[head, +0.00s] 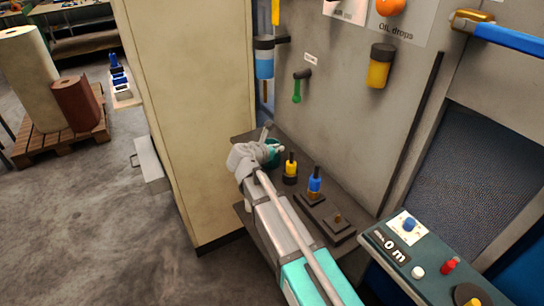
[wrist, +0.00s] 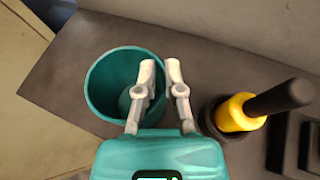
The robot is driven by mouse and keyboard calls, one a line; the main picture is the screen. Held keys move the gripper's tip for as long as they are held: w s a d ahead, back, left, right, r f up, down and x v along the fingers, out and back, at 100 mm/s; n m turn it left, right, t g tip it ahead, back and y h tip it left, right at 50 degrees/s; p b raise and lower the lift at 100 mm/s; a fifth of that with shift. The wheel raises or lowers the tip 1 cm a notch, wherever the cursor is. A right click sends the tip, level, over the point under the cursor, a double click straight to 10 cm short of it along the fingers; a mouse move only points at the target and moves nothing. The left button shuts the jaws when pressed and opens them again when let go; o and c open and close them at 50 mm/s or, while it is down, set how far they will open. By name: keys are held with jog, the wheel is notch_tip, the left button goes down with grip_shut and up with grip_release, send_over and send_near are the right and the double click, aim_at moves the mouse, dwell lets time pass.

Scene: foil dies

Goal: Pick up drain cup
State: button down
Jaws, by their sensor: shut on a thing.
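The drain cup is a teal, round, open-topped cup (wrist: 98,75) near the left side of the dark shelf in the wrist view. In the head view a little of the cup (head: 273,158) shows behind my gripper (head: 268,150). In the wrist view my gripper (wrist: 160,72) is shut on the right wall of the cup, with one finger inside the rim and one outside. The cup looks upright. Whether its base touches the shelf cannot be told.
A yellow-and-black tool (wrist: 237,112) stands close to the right of my gripper. A blue-topped one (head: 314,184) stands farther right on the shelf (head: 338,206). A cream cabinet (head: 190,100) is on the left and a grey panel wall (head: 345,100) behind.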

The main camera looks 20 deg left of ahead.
jog(key=shift+r, duration=0.1)
dwell(0.4)
jog(key=s+r+p, duration=1.2)
jog(key=s+p, duration=0.1)
jog(key=s, duration=0.1)
jog(key=shift+r, duration=0.4)
dwell(0.7)
